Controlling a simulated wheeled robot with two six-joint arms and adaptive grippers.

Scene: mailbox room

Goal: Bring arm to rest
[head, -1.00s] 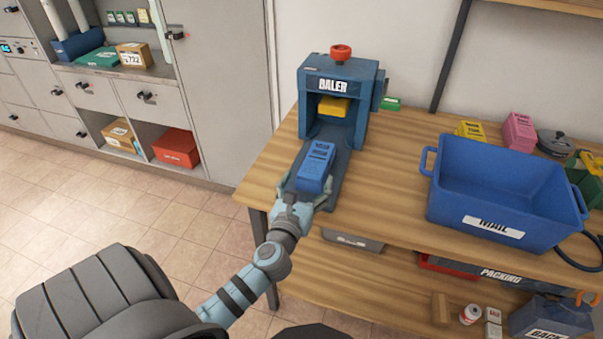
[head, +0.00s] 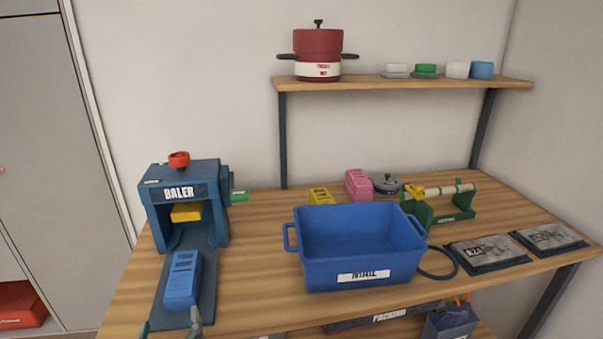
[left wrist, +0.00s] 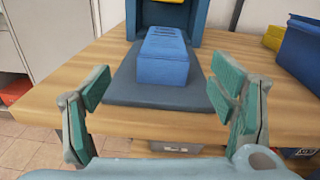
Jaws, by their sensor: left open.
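My left gripper (head: 171,328) shows only by its fingertips at the bottom edge of the head view, in front of the baler's tray. In the left wrist view its two green-padded fingers (left wrist: 160,115) are spread wide with nothing between them. A blue block-shaped bundle (head: 182,281) lies on the baler's dark tray (head: 207,262), beyond the fingers and apart from them; it also shows in the left wrist view (left wrist: 163,58). The baler (head: 187,191) has a red knob on top and a yellow block (head: 186,212) inside. My right gripper is not in view.
A blue mail tub (head: 360,245) stands on the table (head: 255,262) right of the baler. Yellow (head: 320,196) and pink (head: 358,184) blocks, a green dispenser (head: 438,205) and flat grey packs (head: 487,253) stand behind and right. A shelf (head: 400,83) holds a red pot.

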